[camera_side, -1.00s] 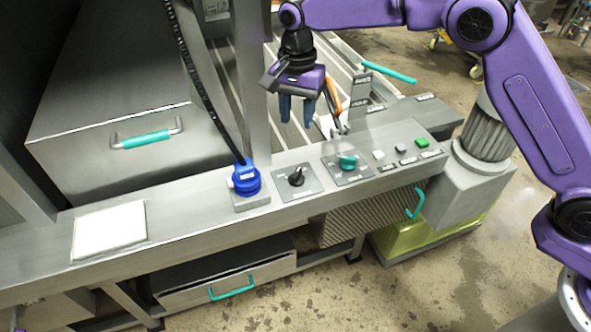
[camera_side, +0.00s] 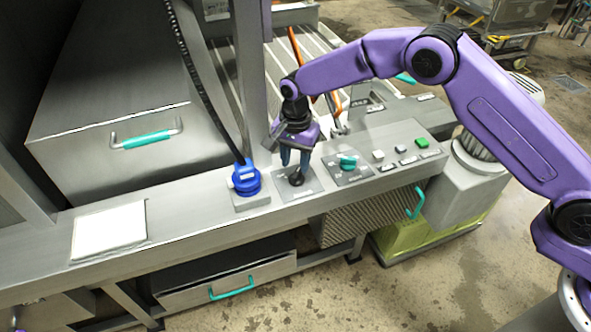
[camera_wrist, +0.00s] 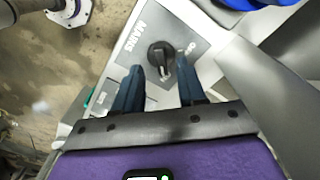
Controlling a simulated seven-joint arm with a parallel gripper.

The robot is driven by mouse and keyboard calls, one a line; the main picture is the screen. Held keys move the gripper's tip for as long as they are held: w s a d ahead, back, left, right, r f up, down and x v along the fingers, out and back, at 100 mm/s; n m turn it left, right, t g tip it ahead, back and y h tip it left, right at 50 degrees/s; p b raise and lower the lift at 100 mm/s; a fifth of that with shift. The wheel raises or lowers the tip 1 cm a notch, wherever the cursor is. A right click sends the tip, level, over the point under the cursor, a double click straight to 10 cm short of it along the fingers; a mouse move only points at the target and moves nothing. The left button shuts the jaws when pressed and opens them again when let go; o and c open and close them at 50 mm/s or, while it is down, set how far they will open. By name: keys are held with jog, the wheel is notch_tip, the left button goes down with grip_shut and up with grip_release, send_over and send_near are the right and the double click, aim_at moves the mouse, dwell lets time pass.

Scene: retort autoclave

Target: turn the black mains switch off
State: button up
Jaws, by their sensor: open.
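The black mains switch (camera_side: 296,179) is a round knob on a grey plate on the sloped panel, between the blue plug and the teal knob. It also shows in the wrist view (camera_wrist: 161,56), beside the "MAINS" lettering, with the knob just ahead of and between the two dark blue fingers. My gripper (camera_side: 294,160) is open and empty, pointing down right above the switch. In the wrist view the fingertips (camera_wrist: 162,72) lie on either side of the knob's near edge. I cannot tell whether they touch it.
A blue plug (camera_side: 246,179) with a black cable stands left of the switch. A teal knob (camera_side: 348,162), a white button (camera_side: 378,154) and a green button (camera_side: 422,142) are to its right. A steel post (camera_side: 252,90) rises close behind.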

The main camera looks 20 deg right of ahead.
aim_at(295, 175)
jog(key=shift+f, duration=2)
grip_shut()
